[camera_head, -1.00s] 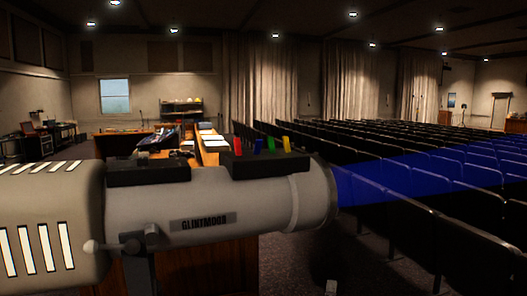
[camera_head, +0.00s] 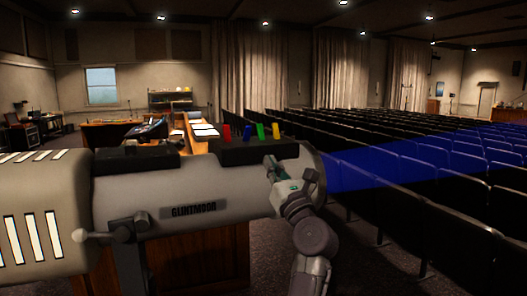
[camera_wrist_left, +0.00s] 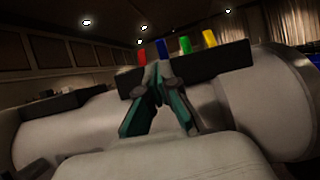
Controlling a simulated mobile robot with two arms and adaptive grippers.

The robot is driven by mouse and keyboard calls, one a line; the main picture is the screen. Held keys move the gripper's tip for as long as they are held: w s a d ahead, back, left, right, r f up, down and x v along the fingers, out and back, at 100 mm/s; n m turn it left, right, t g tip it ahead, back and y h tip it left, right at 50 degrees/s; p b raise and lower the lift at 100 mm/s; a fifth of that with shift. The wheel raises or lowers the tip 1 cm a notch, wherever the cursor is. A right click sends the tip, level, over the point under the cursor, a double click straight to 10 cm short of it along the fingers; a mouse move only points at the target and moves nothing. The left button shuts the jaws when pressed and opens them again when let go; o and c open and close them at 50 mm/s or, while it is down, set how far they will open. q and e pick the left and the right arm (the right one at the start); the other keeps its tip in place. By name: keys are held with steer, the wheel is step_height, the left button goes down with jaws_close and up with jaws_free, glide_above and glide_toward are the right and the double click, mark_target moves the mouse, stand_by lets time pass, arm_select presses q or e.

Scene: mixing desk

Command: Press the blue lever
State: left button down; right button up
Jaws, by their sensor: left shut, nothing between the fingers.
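The blue lever (camera_head: 247,131) stands upright on the black box on top of the grey spotlight housing (camera_head: 190,208), between a red lever (camera_head: 227,132) and a green lever (camera_head: 261,131). A yellow lever (camera_head: 277,130) is at the right end. My left gripper (camera_head: 270,165) is by the housing's near side, below the levers, shut and empty. In the left wrist view its closed fingertips (camera_wrist_left: 158,72) appear just below the blue lever (camera_wrist_left: 162,49), in front of the black box; I cannot tell whether they touch it. My right gripper is not in view.
A second black box (camera_head: 135,159) sits further left on the housing. A knobbed bracket (camera_head: 105,233) is on the near side. A blue beam leaves the right end over rows of dark seats (camera_head: 460,190). The space above the levers is clear.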

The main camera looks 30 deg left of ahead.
mark_target(250, 129)
arm_select(q)
steer(key=p+x, duration=0.5)
steer(key=x, duration=0.6)
steer(key=shift+w+a+r, duration=0.1)
steer(key=shift+a+r, duration=0.15)
steer(key=shift+r, duration=0.05)
steer(key=shift+w+a+r+p, duration=0.1)
steer(key=shift+w+a+p, duration=0.3)
steer(key=shift+a+p, duration=0.1)
steer(key=shift+w, duration=0.1)
